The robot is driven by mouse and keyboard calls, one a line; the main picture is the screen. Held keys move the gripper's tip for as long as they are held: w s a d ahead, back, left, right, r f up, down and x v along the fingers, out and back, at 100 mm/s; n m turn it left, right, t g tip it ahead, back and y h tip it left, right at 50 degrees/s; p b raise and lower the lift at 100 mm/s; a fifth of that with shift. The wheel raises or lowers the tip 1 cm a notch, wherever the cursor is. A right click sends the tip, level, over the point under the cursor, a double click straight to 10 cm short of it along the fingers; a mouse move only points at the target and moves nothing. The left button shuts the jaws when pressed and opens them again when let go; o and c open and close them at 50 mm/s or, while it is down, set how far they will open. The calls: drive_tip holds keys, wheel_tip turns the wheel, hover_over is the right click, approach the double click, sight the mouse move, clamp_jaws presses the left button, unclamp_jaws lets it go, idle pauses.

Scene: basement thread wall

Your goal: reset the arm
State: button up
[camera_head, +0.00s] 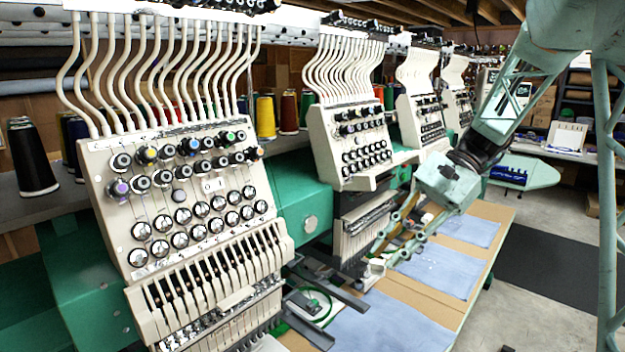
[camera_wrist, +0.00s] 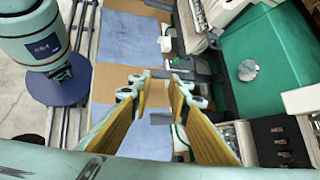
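My arm is pale teal and reaches in from the upper right of the head view. My gripper (camera_head: 382,256) points down and to the left over the worktable, beside the embroidery machine heads. In the wrist view its two yellow-lined fingers (camera_wrist: 160,80) stand apart with a clear gap. Nothing shows held between them. The gap looks onto the table and machine parts below. From these views I cannot tell whether the fingertips touch anything there.
A cream embroidery head (camera_head: 190,205) fills the left, with a second head (camera_head: 355,140) beyond it. Blue-grey cloths (camera_head: 440,268) lie on the tan table (camera_head: 408,300). A green machine body (camera_wrist: 265,62) is at right in the wrist view. Open floor (camera_head: 535,325) lies right of the table.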

drive_tip(key=s+r+n+t+h, duration=0.1)
drive_tip(key=s+r+n+h, duration=0.15)
drive_tip(key=s, duration=0.55)
drive_tip(key=s+r+n+t+h, duration=0.15)
drive_tip(key=s+r, duration=0.25)
drive_tip(key=s, duration=0.4)
drive_tip(key=s+d+n+t+h, duration=0.2)
drive_tip(key=s, duration=0.7)
drive_tip(key=s+d+n+t+h, duration=0.2)
drive_tip(key=s+n+t, duration=0.1)
drive_tip(key=s, duration=0.6)
drive_tip(key=shift+s+d+h, duration=0.15)
drive_tip(key=shift+h, duration=0.15)
wheel_tip(320, 180, down, 10)
drive_tip(key=b, duration=1)
drive_tip(key=shift+r, duration=0.15)
idle(0.6)
drive_tip(key=shift+r+p, duration=0.55)
